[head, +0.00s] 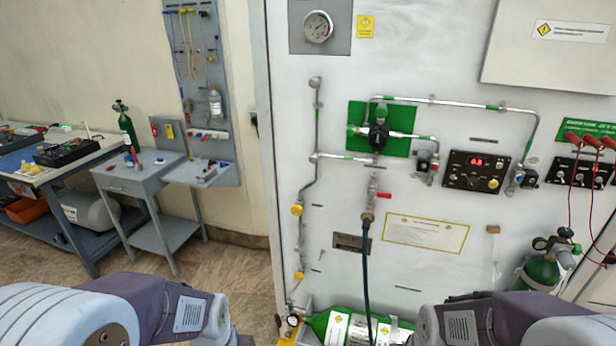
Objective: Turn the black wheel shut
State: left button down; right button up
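The black wheel (378,137) appears to be the dark round part of the valve on the green plate (358,117), in the upper middle of the white panel. Silver pipes with green bands join it. Its exact turn position is too small to tell. My left and right arms reach in along the bottom edge, left and right of the middle. Neither gripper shows in the head view, and nothing of mine touches the valve.
A red-handled valve (384,195) with a black hose sits below the wheel. A control box (475,171) is right of it. A green cylinder (337,326) lies at the panel's foot; another (541,272) stands at right. A grey side table (141,172) stands at left.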

aim_at(277, 318)
jog(key=i+j, duration=0.1)
jog(key=j, duration=0.65)
jog(key=i+j, duration=0.25)
jog(key=j, duration=0.15)
jog(key=i+j, duration=0.55)
jog(key=j, duration=0.25)
